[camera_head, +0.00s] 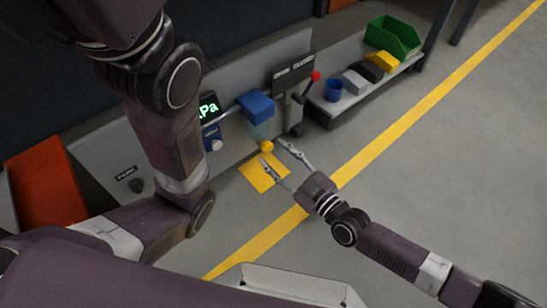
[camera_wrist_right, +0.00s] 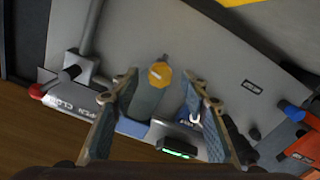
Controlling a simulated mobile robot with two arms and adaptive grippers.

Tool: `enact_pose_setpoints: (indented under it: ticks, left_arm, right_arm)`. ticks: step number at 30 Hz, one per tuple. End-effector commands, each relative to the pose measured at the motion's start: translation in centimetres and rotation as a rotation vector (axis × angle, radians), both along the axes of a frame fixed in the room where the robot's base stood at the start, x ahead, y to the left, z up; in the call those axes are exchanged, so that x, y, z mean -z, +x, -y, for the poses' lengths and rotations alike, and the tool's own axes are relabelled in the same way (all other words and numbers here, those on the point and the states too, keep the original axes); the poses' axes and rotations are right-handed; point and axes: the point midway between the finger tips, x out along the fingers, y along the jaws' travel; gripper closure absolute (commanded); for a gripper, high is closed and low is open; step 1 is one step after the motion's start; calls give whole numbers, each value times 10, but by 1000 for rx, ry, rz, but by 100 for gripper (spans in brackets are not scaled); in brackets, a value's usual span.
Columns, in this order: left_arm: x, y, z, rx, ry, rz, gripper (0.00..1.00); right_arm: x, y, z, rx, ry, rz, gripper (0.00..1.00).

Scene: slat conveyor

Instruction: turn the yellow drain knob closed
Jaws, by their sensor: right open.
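The yellow drain knob (camera_head: 266,147) sits at the lower end of a clear bowl under a blue filter head (camera_head: 256,106) on the grey panel. My right gripper (camera_head: 272,150) is open, with its two fingers pointing at the knob. In the right wrist view the knob (camera_wrist_right: 160,75) appears between the open fingertips of the right gripper (camera_wrist_right: 159,75), with a gap on both sides. I cannot tell whether the tips reach as deep as the knob. My left arm crosses the left of the head view, but its gripper does not show.
A yellow floor patch (camera_head: 262,178) lies below. A shelf (camera_head: 350,101) with a blue cup and green bin stands right.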

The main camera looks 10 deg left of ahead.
Motion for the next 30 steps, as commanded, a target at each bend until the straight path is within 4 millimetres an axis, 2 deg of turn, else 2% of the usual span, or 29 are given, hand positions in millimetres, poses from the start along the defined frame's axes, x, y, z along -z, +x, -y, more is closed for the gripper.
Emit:
enact_pose_setpoints:
  ticks: [3, 13, 24, 30]
  left_arm:
    - [8, 0, 0, 0, 0, 0, 52]
    - [8, 0, 0, 0, 1, 1, 52]
    - [8, 0, 0, 0, 1, 1, 52]
    - [7, 0, 0, 0, 1, 1, 52]
  right_arm:
    - [2, 6, -8, 0, 0, 0, 58]
    - [-1, 8, -11, -1, 0, -1, 60]
    - [0, 8, -11, 0, 1, -1, 100]
    - [0, 8, -11, 0, 7, -9, 100]
